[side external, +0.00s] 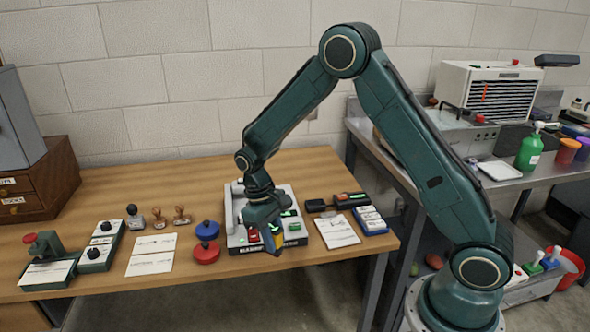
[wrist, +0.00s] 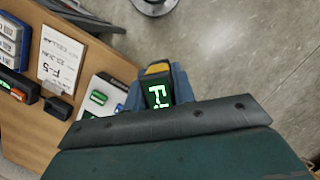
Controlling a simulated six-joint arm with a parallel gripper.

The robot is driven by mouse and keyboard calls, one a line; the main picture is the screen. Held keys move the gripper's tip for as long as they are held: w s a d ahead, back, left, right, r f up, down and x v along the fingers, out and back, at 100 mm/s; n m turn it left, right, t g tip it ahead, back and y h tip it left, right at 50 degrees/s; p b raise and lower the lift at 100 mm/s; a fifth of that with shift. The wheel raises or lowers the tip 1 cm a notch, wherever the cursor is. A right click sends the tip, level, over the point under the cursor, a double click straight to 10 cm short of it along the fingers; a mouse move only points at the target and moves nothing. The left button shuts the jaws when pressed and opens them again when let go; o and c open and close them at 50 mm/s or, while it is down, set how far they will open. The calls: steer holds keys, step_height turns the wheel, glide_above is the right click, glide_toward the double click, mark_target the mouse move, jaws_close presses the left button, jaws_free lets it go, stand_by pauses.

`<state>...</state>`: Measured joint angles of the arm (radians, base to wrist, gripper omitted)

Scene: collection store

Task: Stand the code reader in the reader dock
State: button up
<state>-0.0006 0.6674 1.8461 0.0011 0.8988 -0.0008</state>
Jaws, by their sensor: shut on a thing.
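My gripper (side external: 268,228) points down over the white board on the table, shut on the code reader. In the wrist view, the code reader (wrist: 157,94) sits between the two grey-blue fingers of my gripper (wrist: 155,92). It has a yellow end and a dark screen with lit characters, partly cut off by my wrist. In the side view the reader is mostly hidden, with a yellow patch showing. A small black box (side external: 316,205), perhaps the reader dock, stands right of the board; it also shows in the wrist view (wrist: 58,107).
The white board (side external: 291,196) holds several green-lit pieces. A dark bar with lights (side external: 350,199), a printed card (side external: 337,231) and a blue labelled tray (side external: 371,220) lie to the right. Blue (side external: 207,230) and red (side external: 206,253) round pieces stand left. The table's front edge is near.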

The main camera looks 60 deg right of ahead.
steer(key=shift+d, duration=0.1)
steer(key=shift+w+d, duration=0.35)
steer(key=shift+d, duration=0.1)
steer(key=w+d+n, duration=0.1)
steer(key=d, duration=0.3)
steer(key=w+d+n, duration=0.2)
steer(key=d, duration=0.2)
steer(key=w+d+n+h, duration=0.1)
steer(key=w+d, duration=0.1)
steer(key=d, duration=0.3)
steer(key=shift+d+f, duration=0.1)
steer(key=shift+f, duration=0.3)
steer(key=d+n+t+h, duration=0.1)
steer(key=d+n, duration=0.4)
steer(key=d, duration=1.2)
steer(key=shift+a+f, duration=0.1)
steer(key=shift+f, duration=2.75)
steer(key=shift+f, duration=0.65)
